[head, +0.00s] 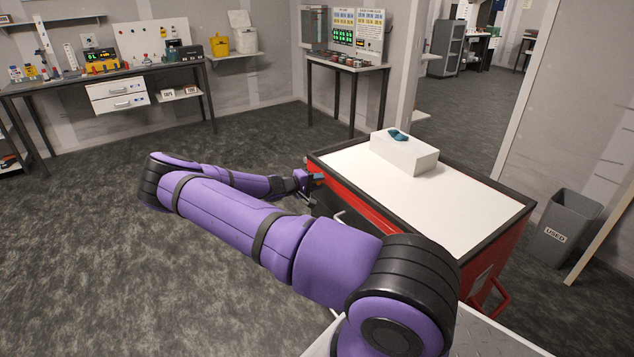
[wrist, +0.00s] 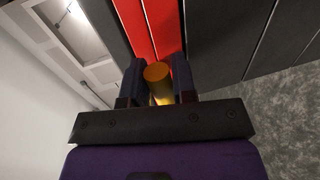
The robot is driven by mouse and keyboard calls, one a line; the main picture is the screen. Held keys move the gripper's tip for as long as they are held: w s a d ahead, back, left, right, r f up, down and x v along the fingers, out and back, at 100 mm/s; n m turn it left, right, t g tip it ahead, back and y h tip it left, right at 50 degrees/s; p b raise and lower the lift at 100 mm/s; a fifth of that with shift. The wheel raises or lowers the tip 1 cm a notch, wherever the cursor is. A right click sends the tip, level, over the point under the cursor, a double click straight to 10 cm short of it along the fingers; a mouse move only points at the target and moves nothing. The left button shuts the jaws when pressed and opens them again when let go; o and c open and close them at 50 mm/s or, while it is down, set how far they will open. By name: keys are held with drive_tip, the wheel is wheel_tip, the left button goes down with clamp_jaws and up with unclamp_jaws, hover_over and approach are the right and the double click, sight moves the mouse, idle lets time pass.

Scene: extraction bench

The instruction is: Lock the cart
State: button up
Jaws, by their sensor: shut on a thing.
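The cart (head: 470,210) is red with dark edges and a white top, at the right of the head view. Its red front also shows in the wrist view (wrist: 150,25). My gripper (head: 312,184) is at the cart's far left corner, just below the top edge. How the cylinder joins the cart is hidden.
A white block (head: 405,155) with a small teal object (head: 397,135) on it sits on the cart top. A grey bin (head: 572,230) stands to the right. Benches (head: 110,75) line the back wall. The floor left of the cart is clear.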

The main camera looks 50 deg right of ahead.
drive_tip(key=shift+a+f, duration=0.1)
drive_tip(key=shift+f, duration=0.05)
drive_tip(key=o, duration=0.9)
drive_tip(key=v, duration=1)
drive_tip(key=shift+w+a, duration=0.2)
drive_tip(key=shift+a, duration=0.1)
drive_tip(key=shift+r, duration=0.25)
